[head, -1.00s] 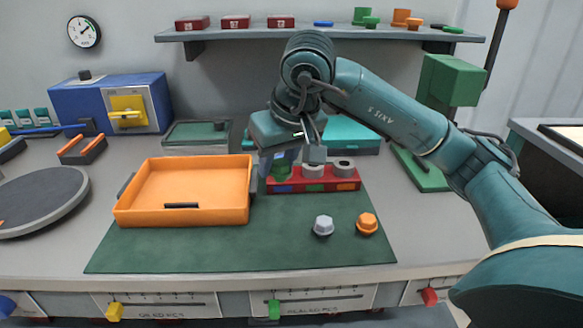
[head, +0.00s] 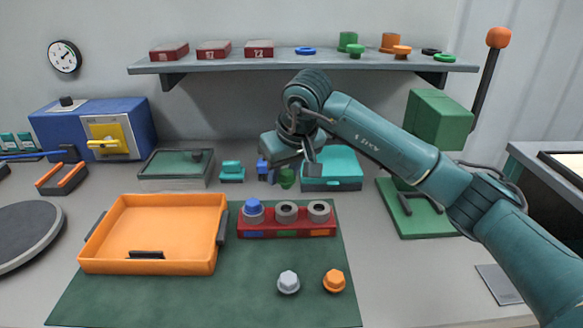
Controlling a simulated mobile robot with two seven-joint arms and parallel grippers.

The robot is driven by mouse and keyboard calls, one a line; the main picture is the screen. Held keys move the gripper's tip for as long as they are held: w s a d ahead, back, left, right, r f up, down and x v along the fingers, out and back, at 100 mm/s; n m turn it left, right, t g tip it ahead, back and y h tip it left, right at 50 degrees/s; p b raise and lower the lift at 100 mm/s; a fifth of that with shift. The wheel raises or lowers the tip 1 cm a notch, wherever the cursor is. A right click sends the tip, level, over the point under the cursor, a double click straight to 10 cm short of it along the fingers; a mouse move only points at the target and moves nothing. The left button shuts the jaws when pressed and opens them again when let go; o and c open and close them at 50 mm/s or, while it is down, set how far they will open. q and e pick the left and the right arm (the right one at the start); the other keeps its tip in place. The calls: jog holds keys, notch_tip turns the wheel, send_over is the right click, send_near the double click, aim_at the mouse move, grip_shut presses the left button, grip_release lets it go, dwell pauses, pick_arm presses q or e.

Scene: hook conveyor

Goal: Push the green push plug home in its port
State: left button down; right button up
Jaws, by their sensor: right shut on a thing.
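The red block (head: 242,228) stands at the back of the green mat and has a row of three grey ports. A blue plug (head: 253,205) sits in the left port. The middle port (head: 287,212) and the right port (head: 319,211) show empty holes. My right gripper (head: 288,171) is shut on the green push plug (head: 287,178), which shows just above the block's back edge in the picture, in line with the middle port and apart from it. The plug's upper part is hidden by the gripper. My left gripper is out of view.
An orange tray (head: 150,268) stands left of the block. A grey plug (head: 288,282) and an orange plug (head: 334,281) stand on the mat (head: 200,305) in front. A teal box (head: 333,184) is behind the block. A shelf (head: 300,66) runs above.

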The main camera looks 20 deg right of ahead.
aim_at(286, 187)
jog(key=shift+f+b, duration=0.55)
jog(key=shift+f, duration=0.4)
notch_tip(286, 187, down, 2)
jog(key=shift+f+b, duration=0.2)
jog(key=shift+b, duration=0.6)
jog(key=shift+f+b, duration=0.35)
jog(key=shift+f, duration=0.1)
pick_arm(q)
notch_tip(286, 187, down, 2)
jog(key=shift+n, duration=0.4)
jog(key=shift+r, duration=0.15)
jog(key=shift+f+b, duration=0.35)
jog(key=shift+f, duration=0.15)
pick_arm(e)
jog(key=shift+f, duration=0.1)
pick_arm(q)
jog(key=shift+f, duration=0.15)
pick_arm(e)
jog(key=shift+f, duration=0.25)
jog(key=o, duration=1)
jog(key=shift+o, duration=0.2)
